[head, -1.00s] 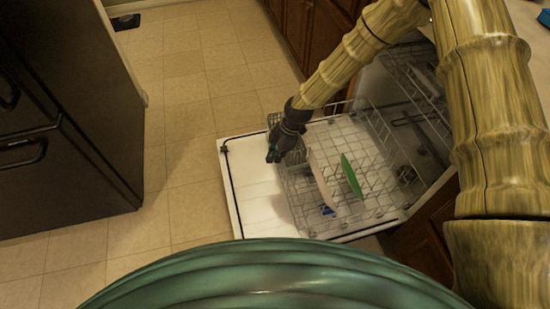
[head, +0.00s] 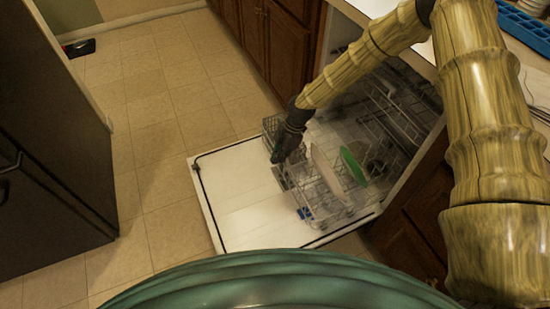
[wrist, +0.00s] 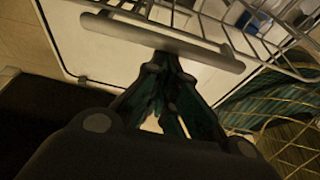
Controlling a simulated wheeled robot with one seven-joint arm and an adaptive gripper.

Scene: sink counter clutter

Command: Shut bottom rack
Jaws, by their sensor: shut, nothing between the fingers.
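The bottom rack (head: 298,192) is a wire rack above the open dishwasher door (head: 235,205), partly inside the cavity at the right. It holds a pale flat board or plate (head: 326,170), a green plate (head: 353,168) and a small blue item (head: 305,213). My gripper (head: 276,157) is at the rack's front side, pointing down. In the wrist view the gripper fingers (wrist: 166,78) are together and empty, close to the pale bar (wrist: 160,42) along the rack front. I cannot tell whether they touch it.
An upper rack (head: 400,110) sits inside the dishwasher. Wooden cabinets (head: 262,40) stand behind it and a dark fridge (head: 50,130) at the left. The tiled floor (head: 150,150) between them is clear. A counter with a blue tray (head: 525,25) is at top right.

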